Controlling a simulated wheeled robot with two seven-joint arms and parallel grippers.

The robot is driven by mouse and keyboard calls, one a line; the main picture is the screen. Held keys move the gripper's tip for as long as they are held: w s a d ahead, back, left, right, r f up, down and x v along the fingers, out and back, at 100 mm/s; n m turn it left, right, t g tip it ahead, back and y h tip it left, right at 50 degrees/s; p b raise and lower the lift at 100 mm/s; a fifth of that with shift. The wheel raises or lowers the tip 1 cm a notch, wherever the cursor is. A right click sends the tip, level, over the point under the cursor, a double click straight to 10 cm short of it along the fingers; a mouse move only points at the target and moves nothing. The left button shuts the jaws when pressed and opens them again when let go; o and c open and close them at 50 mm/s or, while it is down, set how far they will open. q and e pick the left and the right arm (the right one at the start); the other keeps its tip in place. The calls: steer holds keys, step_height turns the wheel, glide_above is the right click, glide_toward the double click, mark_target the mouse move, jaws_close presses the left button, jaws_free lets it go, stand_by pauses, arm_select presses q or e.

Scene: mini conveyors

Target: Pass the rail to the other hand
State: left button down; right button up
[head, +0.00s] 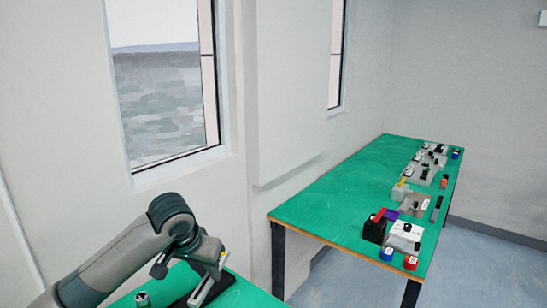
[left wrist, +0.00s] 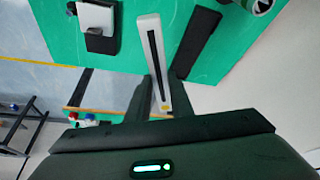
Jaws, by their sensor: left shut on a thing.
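The rail (left wrist: 153,38) is a long light grey bar with a black slot down its middle. In the left wrist view my left gripper (left wrist: 160,84) is shut on its near end, with a dark finger on each side. The rail points away from the gripper over a green table (left wrist: 118,62). In the head view my left gripper (head: 212,261) is at the bottom left above the near green table (head: 248,291), and the rail (head: 201,291) shows below it. My right gripper is not in view.
A dark flat bar (left wrist: 195,43) lies beside the rail. A white and black device (left wrist: 98,18) stands at the table's upper left in the wrist view. A small grey cylinder (head: 142,299) is near my left arm. A second green table (head: 330,205) with several devices stands farther right.

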arm_select(q)
steer(key=s+a+f+n+y, duration=0.1)
steer(key=s+a+n, duration=0.2)
steer(key=s, duration=0.8)
steer(key=shift+s+a+b, duration=0.25)
steer(key=shift+a+b, duration=0.1)
steer(key=shift+a, duration=0.3)
steer(key=shift+d, duration=0.1)
steer(key=s+d+m, duration=0.1)
steer(key=s+d, duration=0.2)
steer(key=d, duration=0.9)
steer(key=s+d+m, duration=0.1)
steer(key=s+d, duration=0.3)
steer(key=d, duration=0.9)
steer(key=shift+s+d+r+h, duration=0.2)
steer(key=shift+d+r+h, duration=0.05)
steer(key=shift+d+h, duration=0.05)
